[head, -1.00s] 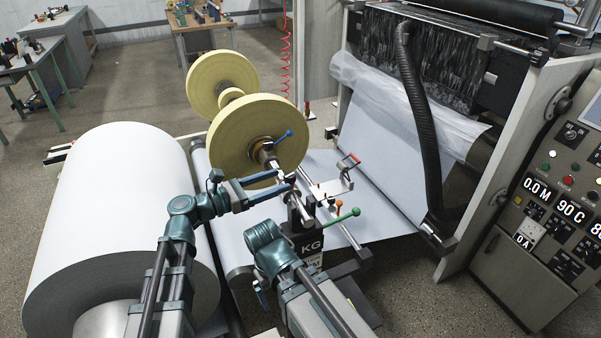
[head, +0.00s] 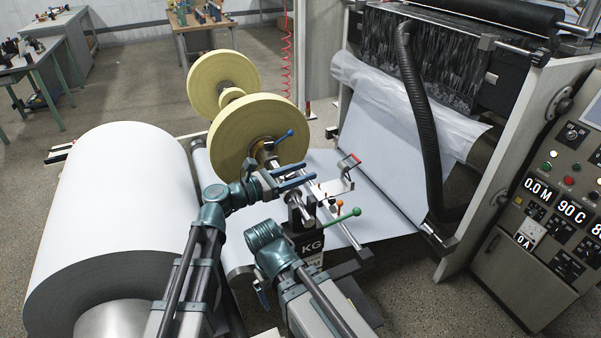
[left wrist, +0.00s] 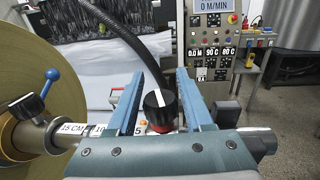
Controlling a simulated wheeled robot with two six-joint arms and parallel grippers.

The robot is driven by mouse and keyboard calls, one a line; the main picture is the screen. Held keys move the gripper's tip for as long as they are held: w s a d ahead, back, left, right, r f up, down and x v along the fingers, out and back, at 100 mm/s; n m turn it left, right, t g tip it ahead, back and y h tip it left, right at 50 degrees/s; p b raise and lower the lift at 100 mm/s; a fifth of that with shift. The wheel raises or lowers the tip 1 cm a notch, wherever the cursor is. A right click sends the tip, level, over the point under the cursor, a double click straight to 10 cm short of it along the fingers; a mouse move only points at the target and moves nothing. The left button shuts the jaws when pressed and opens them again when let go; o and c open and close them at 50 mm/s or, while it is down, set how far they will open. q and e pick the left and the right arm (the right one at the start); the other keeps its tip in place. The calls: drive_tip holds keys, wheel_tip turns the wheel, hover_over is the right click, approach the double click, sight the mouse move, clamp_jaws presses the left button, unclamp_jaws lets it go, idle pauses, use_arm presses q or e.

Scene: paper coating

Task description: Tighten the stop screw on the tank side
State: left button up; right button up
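My left gripper (head: 308,172) is over the shaft beside the yellow roll. Its fingers are open and empty. In the left wrist view a black knob (left wrist: 159,101) with a white mark and a red base stands between the open fingers (left wrist: 157,75), apart from both as far as I can see. I cannot tell from the frames which one is the tank-side stop screw. The shaft carries a scale (left wrist: 75,128). My right gripper is not clearly in view; only its arm shows.
The yellow roll (head: 243,135) and a blue-handled lever (head: 284,136) are close to my left gripper. A white paper roll (head: 115,220) fills the left. The control panel (head: 560,190) is at the right.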

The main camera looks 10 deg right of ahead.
use_arm(q)
clamp_jaws()
drive_tip(key=shift+d+m+g+h, duration=0.1)
drive_tip(key=shift+m+g+h, duration=0.2)
drive_tip(key=shift+m+g, duration=0.95)
drive_tip(key=shift+s+m+g, duration=0.3)
drive_tip(key=shift+m+g, duration=0.3)
drive_tip(key=shift+g, duration=0.65)
drive_tip(key=shift+s+m+g, duration=0.3)
drive_tip(key=shift+m+g, duration=0.25)
drive_tip(key=shift+g, duration=0.65)
drive_tip(key=shift+o, duration=1.8)
unclamp_jaws()
drive_tip(key=w+a, duration=0.1)
drive_tip(key=a, duration=1.2)
drive_tip(key=shift+w+a, duration=0.4)
